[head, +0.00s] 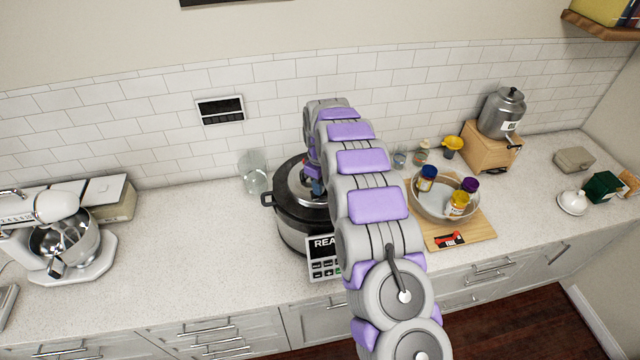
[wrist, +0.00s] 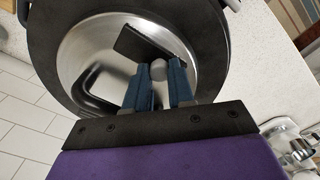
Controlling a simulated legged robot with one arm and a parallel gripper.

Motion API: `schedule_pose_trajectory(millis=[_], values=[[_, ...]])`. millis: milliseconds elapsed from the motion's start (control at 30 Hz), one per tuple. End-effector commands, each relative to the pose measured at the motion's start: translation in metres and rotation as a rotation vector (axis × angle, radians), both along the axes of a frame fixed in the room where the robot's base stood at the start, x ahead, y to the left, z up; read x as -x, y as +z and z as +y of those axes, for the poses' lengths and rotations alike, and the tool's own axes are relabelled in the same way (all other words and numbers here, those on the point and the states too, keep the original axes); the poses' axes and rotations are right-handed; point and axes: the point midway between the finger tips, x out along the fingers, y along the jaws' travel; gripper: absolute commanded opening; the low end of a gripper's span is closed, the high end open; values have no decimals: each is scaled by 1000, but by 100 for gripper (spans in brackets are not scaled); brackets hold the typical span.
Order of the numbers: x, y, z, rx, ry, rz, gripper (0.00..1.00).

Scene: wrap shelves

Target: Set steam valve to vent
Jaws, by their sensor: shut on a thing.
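The pressure cooker (head: 290,215) stands on the counter, dark-bodied with a shiny steel lid (wrist: 195,45). The steam valve (wrist: 158,69) shows in the wrist view as a small grey round knob on the lid, beside a flat black piece (wrist: 143,44). A black lid handle (wrist: 92,82) lies to its left. My gripper (wrist: 161,74) comes down over the lid with its blue fingers on either side of the valve, shut on it. In the head view my gripper (head: 315,185) is mostly behind my arm, and the valve is hidden. I cannot tell which setting the valve points to.
A glass jar (head: 253,175) stands close to the cooker's left. A bowl with several small jars (head: 420,205) sits on a wooden board to the right. A stand mixer (head: 75,240) is at far left. The counter between mixer and cooker is clear.

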Motion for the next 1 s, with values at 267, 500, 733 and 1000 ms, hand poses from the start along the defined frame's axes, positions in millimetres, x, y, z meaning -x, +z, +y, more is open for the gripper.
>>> schedule_pose_trajectory(millis=[267,500,733,1000], values=[[-5,-1,-15,-1,-4,-3,0],[-8,1,-29,0,-1,-1,0],[-9,1,-29,0,-1,-1,32],[-8,0,-28,0,0,-1,49]])
